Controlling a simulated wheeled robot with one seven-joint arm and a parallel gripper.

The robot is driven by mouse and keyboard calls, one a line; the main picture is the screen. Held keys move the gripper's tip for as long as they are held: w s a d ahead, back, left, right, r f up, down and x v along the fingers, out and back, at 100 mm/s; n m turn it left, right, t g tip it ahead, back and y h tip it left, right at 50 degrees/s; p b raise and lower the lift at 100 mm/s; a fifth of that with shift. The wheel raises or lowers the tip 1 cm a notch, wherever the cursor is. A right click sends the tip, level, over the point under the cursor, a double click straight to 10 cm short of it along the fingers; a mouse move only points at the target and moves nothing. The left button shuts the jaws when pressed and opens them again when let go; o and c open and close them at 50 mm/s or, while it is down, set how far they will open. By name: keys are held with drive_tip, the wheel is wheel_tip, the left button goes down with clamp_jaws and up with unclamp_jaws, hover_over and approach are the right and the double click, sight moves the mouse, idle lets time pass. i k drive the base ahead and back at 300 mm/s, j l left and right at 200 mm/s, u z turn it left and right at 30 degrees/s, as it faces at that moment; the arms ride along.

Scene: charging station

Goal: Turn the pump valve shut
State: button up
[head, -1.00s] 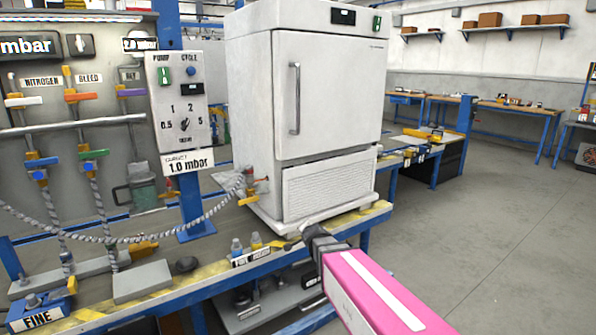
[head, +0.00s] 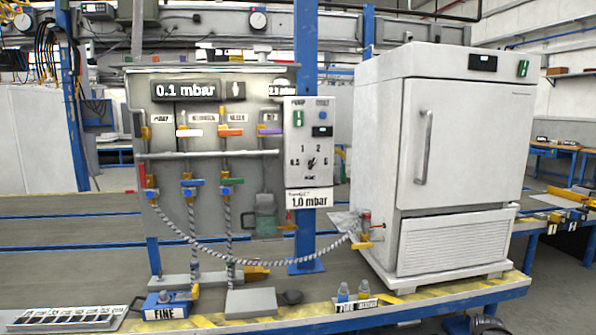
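The grey valve panel (head: 215,90) stands left of centre in the head view. A tag reading PUMP (head: 161,118) is at its upper left. The display (head: 184,90) reads 0.1 mbar. My gripper is out of view.
A control box (head: 308,140) with a 1.0 mbar card hangs on a blue post. A white oven (head: 440,150) stands at the right. A braided hose (head: 290,262) sags across the front.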

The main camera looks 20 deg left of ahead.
sight(137, 125)
drive_tip(key=u, duration=2.35)
